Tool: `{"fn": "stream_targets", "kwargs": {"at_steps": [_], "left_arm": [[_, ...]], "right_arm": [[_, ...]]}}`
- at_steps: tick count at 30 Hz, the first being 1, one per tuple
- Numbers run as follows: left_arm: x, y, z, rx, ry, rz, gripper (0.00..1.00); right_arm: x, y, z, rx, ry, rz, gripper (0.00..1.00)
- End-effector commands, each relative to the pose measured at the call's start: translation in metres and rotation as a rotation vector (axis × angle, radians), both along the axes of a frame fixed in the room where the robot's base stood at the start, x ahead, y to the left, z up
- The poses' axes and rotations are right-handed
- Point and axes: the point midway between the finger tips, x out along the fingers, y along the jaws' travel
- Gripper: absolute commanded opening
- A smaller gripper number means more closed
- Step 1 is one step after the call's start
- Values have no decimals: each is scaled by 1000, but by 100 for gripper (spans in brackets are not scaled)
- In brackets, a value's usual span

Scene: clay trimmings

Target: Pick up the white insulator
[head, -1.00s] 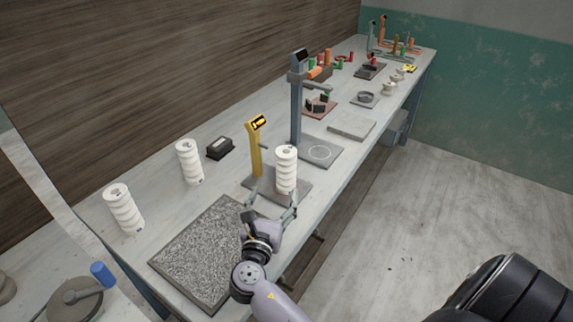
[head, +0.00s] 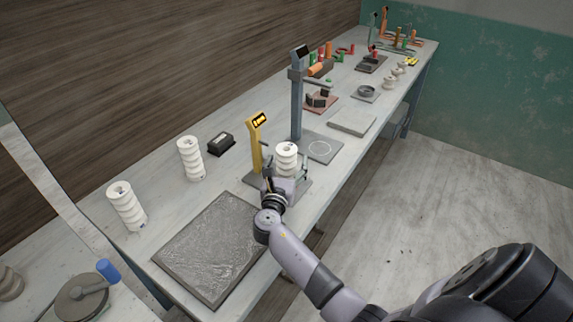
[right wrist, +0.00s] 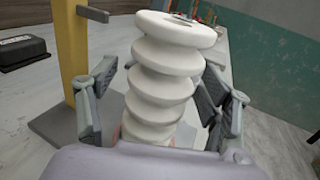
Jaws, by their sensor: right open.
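A white ribbed insulator (head: 287,152) stands upright on the grey base of a yellow gauge stand (head: 255,140). My right gripper (head: 287,172) is open around its lower part, hiding that part in the head view. In the right wrist view the insulator (right wrist: 165,75) rises between the two spread fingers (right wrist: 158,108), with a visible gap at the left finger; whether the right finger touches cannot be told. Two more white insulators, one at the middle left (head: 190,158) and one at the far left (head: 126,206), stand apart on the bench. My left gripper is out of view.
A dark grey slab (head: 210,250) lies on the bench in front of the insulators. A black box (head: 221,145) sits behind the yellow stand. A tall blue-grey stand (head: 297,105) rises beyond it. The bench's front edge runs close to my right arm.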

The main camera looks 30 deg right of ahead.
Motion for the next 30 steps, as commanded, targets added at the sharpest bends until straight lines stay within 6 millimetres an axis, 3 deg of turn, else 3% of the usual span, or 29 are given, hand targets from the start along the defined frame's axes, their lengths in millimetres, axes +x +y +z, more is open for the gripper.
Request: {"fn": "stream_targets", "kwargs": {"at_steps": [5, 30], "left_arm": [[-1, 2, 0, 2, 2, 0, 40], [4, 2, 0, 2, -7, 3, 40]], "right_arm": [[0, 0, 0, 0, 0, 0, 73], [0, 0, 0, 0, 0, 1, 17]]}}
